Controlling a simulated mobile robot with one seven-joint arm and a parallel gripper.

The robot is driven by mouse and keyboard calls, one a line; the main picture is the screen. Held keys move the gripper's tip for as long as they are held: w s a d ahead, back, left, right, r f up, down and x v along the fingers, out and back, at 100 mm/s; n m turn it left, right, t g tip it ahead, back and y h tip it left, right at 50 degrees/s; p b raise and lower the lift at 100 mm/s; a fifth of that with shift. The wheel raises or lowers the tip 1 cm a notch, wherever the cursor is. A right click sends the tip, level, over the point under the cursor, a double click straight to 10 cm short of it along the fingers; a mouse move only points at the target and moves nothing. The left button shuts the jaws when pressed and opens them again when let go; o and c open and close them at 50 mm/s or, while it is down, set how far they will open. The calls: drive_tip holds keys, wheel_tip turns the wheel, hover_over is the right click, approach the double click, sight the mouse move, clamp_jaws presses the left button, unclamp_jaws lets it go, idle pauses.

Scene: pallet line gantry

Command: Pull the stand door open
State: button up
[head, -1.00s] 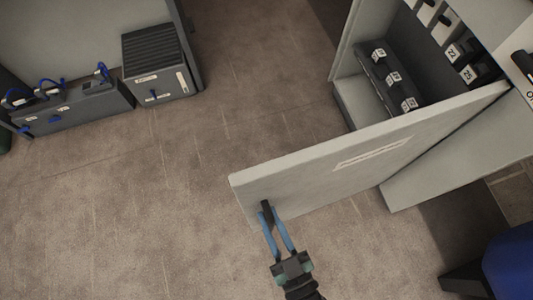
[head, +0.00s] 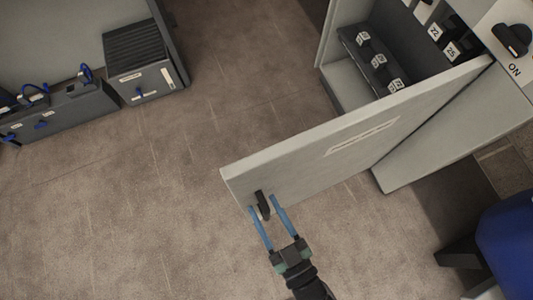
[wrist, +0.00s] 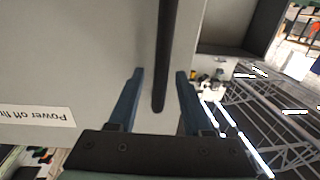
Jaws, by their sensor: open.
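The stand door (head: 330,139) is a pale grey panel standing swung open from the grey stand (head: 430,145) in the head view. Its dark upright handle (head: 263,204) is near the free edge. My gripper (head: 261,202) is open, with its blue fingers spread on either side of the handle's lower end. In the wrist view the handle (wrist: 166,55) runs down between the two fingers (wrist: 161,88), with gaps on both sides. The door face (wrist: 75,50) carries a label (wrist: 38,121), partly cut off, reading "Power off".
Inside the stand are numbered black breakers (head: 378,62). A black ON knob (head: 512,39) is at the upper right. A dark ribbed box (head: 143,60) stands at the upper left. A blue object (head: 507,238) is at the lower right. Brown floor left of the door is clear.

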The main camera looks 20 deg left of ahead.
drive_tip(key=v, duration=1.3)
